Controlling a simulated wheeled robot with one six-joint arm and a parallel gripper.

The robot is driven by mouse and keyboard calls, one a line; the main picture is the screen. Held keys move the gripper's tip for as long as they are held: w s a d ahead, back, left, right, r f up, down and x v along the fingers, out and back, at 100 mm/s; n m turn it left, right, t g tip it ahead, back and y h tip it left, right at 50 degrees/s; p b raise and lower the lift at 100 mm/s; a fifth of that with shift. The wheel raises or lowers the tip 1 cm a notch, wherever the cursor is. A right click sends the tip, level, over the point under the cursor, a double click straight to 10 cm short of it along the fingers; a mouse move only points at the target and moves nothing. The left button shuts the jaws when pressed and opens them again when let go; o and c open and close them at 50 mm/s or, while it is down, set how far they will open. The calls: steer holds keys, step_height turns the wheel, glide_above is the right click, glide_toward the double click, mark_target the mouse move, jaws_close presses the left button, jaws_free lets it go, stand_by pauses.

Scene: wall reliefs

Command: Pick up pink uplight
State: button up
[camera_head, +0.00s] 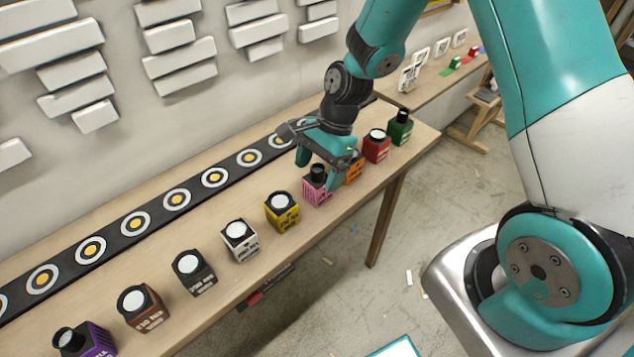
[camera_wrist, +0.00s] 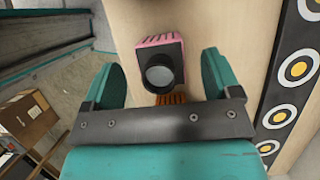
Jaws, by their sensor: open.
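The pink uplight (camera_head: 314,192) is a small pink box with dark print and a black round top. It stands upright on the long wooden table, between a yellow one and an orange one. In the wrist view the pink uplight (camera_wrist: 166,50) shows its dark top and round lens, between my fingers. My gripper (camera_head: 324,172) is just above and around it, pointing down. In the wrist view my gripper (camera_wrist: 163,80) is open, with a teal finger on each side and a gap to the box. I cannot tell how far the fingertips reach down beside it.
The yellow uplight (camera_head: 282,211) and the orange uplight (camera_head: 353,170) stand close on either side. Several more, including white (camera_head: 240,240) and red (camera_head: 376,146), line the wooden table (camera_head: 205,328). A black strip with ringed discs (camera_head: 135,223) runs along the back by the wall.

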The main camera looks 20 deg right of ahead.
steer(key=shift+x, duration=1.25)
steer(key=c, duration=1)
steer(key=shift+c, duration=0.4)
steer(key=shift+r, duration=0.15)
